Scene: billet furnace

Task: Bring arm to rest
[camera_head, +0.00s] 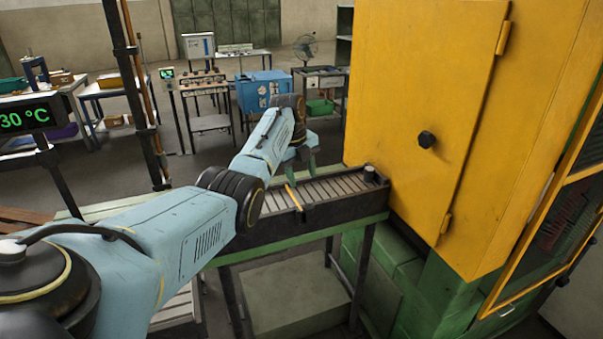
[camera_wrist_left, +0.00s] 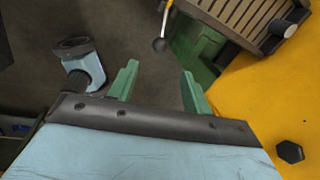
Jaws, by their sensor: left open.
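My right gripper is in neither view.
The yellow cabinet (camera_head: 425,75) with a black knob (camera_head: 427,140) stands right of the gripper. A lever (camera_head: 293,197) rises at the conveyor's near edge; its black knob shows in the wrist view (camera_wrist_left: 159,45). Benches and a blue box (camera_head: 262,91) stand behind, across open floor.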

